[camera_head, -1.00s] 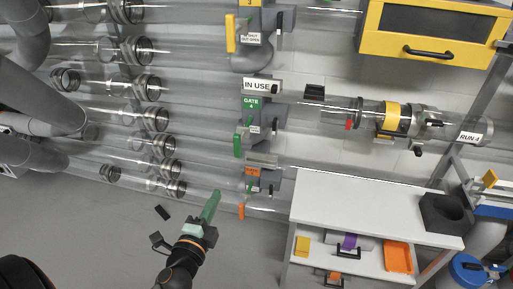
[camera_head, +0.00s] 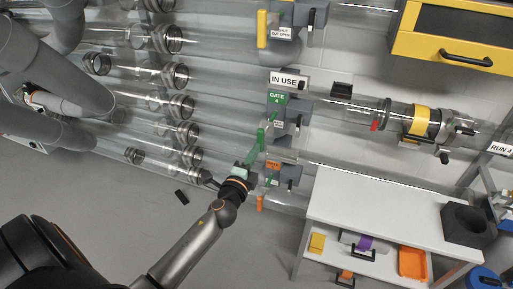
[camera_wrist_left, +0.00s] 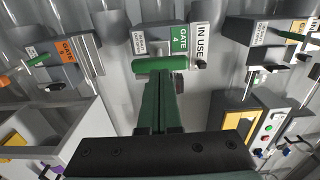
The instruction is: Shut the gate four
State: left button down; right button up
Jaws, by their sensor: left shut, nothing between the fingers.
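Gate four (camera_head: 277,98) is a grey housing with a green label, on a clear tube along the wall. Its green handle (camera_head: 261,134) shows beside the housing, partly overlapped by my fingers. In the left wrist view the green handle (camera_wrist_left: 160,65) lies crosswise just beyond my fingertips, below the green gate label (camera_wrist_left: 180,40). My left gripper (camera_head: 253,152) is shut and empty, its green fingers pointing at the handle. I cannot tell whether they touch it. The left gripper also fills the middle of the wrist view (camera_wrist_left: 155,85). My right gripper is not in view.
An "IN USE" sign (camera_head: 288,80) hangs just above gate four. A gate with an orange handle (camera_head: 260,203) sits below, and one with a yellow handle (camera_head: 262,30) above. A white table (camera_head: 375,207) stands to the right. A yellow-framed cabinet (camera_head: 450,45) hangs upper right.

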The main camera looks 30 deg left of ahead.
pick_arm(q)
jog(key=shift+x, duration=0.8)
